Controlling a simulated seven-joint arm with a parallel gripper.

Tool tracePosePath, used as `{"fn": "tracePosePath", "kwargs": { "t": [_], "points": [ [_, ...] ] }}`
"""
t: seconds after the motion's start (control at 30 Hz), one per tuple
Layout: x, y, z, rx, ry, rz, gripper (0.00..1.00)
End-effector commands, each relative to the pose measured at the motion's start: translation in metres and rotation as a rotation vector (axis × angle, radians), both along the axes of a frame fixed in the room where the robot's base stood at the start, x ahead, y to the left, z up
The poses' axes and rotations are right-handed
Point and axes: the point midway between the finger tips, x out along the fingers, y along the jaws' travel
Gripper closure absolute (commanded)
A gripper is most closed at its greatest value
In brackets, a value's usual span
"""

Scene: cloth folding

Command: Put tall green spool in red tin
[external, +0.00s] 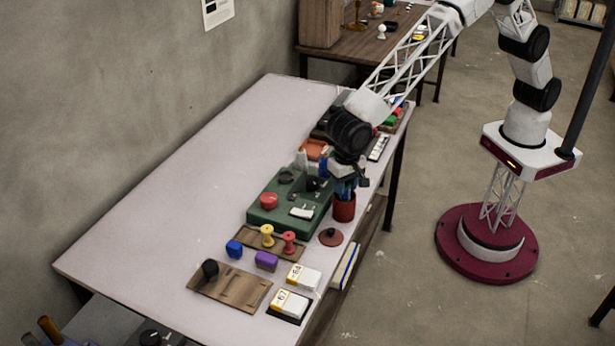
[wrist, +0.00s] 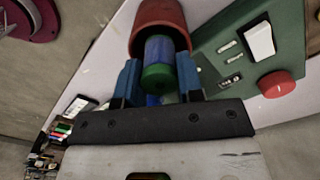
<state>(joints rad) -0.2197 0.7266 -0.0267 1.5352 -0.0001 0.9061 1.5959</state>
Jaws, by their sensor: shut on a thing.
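The tall green spool (wrist: 157,78) has a green end and a blue-grey wound middle. My gripper (wrist: 160,80) has blue fingers on both sides of it and is shut on it. In the wrist view the spool's far end overlaps the open mouth of the red tin (wrist: 161,14); how deep it reaches in I cannot tell. In the external view the red tin (external: 344,211) stands upright near the table's right edge, with my gripper (external: 345,186) directly above its mouth. The spool is not clearly visible there.
A green box (external: 265,217) with a red knob stands just left of the tin. A round red lid (external: 331,237) lies in front of it. A yellow spool (external: 267,235) and a red spool (external: 289,241) stand on a wooden rack. The table's left side is clear.

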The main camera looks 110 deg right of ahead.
Motion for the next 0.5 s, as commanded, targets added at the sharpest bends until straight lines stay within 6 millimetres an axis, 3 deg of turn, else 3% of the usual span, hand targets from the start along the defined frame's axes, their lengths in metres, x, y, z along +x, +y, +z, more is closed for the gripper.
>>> {"fn": "tracePosePath", "kwargs": {
  "t": [0.5],
  "points": [
    [-0.0001,0.0,-0.0053,0.0,0.0,0.0,0.88]
  ]
}}
